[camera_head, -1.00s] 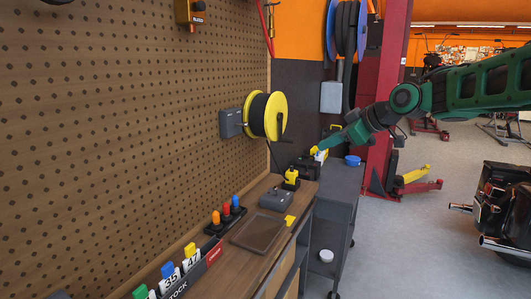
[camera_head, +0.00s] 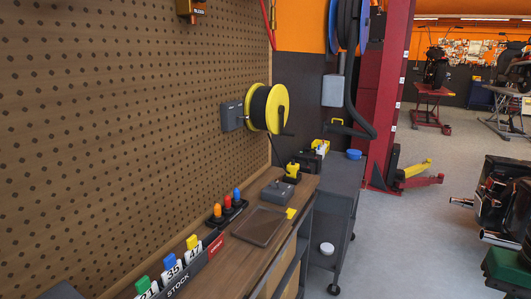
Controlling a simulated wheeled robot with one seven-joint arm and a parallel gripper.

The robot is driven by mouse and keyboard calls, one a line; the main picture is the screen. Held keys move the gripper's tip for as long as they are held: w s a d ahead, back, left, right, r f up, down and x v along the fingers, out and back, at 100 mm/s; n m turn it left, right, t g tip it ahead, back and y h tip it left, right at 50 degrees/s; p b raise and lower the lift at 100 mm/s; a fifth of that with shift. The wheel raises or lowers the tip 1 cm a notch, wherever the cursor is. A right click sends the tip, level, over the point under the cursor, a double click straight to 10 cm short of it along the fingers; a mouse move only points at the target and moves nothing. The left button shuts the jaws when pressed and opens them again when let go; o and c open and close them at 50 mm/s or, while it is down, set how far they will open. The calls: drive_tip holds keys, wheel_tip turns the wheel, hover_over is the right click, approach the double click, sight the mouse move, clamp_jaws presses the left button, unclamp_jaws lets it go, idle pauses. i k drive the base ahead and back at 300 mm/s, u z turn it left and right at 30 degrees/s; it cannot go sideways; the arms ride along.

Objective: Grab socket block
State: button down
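No thing in view can be surely told as the socket block. A dark grey block (camera_head: 278,191) lies on the wooden bench, behind a shallow brown tray (camera_head: 259,226). A black holder (camera_head: 227,213) with orange, red and blue tops stands left of the tray. A dark rack marked STOCK (camera_head: 187,276) holds numbered cards with green, blue and yellow tops at the near end. A small black and yellow item (camera_head: 292,172) stands at the bench's far end.
A grey cart (camera_head: 345,180) with a blue round item (camera_head: 354,154) stands beyond the bench. A yellow reel (camera_head: 270,108) hangs on the pegboard. A red post (camera_head: 392,90) and a jack (camera_head: 415,175) stand behind. Open floor lies right of the cart; a motorcycle (camera_head: 500,205) is at right.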

sight(294, 171)
drive_tip(key=z, duration=0.5)
drive_tip(key=i, duration=1.45)
drive_tip(key=z, duration=0.25)
